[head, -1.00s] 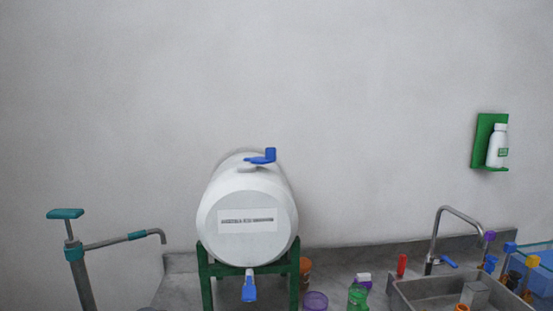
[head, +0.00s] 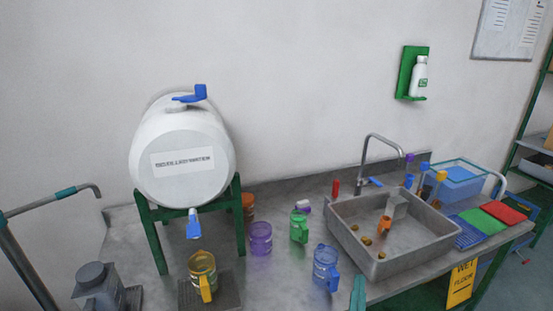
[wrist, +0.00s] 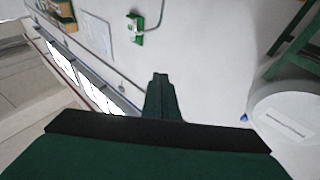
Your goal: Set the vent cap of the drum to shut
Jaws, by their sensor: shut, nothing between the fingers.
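The white drum (head: 182,150) lies on its side on a green stand (head: 158,245), its labelled end facing me in the head view. Its blue vent cap (head: 190,96) sits on top, with a raised tab at the right. A blue tap (head: 194,225) hangs at the drum's lower front. The wrist view shows part of the drum (wrist: 287,122) at the right edge, with a small blue part beside it; I cannot tell which part. My gripper (wrist: 160,78) is shut and empty, apart from the drum. A green piece at the head view's bottom edge may be its tip.
An amber mug (head: 203,272) stands below the tap. Purple, green and blue mugs stand on the counter left of the sink (head: 390,238). The wall above the drum is clear.

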